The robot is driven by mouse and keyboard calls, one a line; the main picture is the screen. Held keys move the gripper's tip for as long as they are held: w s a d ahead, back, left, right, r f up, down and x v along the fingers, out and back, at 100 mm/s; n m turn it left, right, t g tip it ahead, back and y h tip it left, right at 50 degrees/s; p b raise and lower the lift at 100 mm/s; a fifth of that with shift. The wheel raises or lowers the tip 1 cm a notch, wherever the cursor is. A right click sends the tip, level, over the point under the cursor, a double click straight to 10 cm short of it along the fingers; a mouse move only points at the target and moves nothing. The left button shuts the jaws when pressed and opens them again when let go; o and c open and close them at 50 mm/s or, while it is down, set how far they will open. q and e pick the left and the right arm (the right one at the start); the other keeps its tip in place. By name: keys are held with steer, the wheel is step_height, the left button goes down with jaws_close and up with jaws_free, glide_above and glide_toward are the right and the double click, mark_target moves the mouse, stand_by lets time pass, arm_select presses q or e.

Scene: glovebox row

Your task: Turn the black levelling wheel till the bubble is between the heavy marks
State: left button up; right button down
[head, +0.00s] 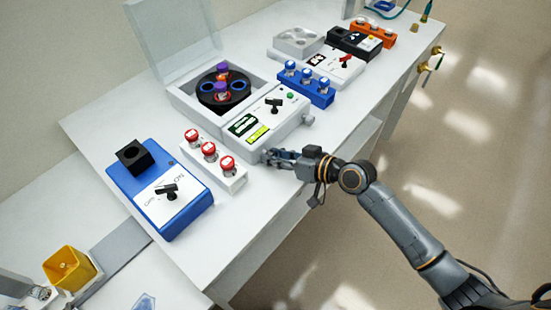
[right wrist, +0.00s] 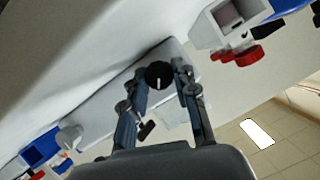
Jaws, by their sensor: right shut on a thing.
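The white centrifuge (head: 284,132) stands on the bench with its lid open. Its front panel carries a yellow-green level window (head: 257,133); the bubble and heavy marks are too small to make out. My right gripper (head: 267,157) is at the front left corner of the centrifuge. In the right wrist view my right gripper (right wrist: 160,77) is shut on the black levelling wheel (right wrist: 158,75), a finger on each side. A white line shows on the wheel's face. The gripper hides the wheel in the head view. My left gripper is not in view.
A white rack with red-capped vials (head: 235,179) stands close left of my right gripper, beside a blue device (head: 157,190). A grey side knob (head: 308,120) and a blue vial rack (head: 319,94) are to the right. The bench's front edge lies below the gripper.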

stand_by(0.3)
steer(key=c, duration=1)
jaws_free()
steer(key=v, duration=1.2)
steer(key=shift+d, duration=0.1)
steer(key=shift+w, duration=0.1)
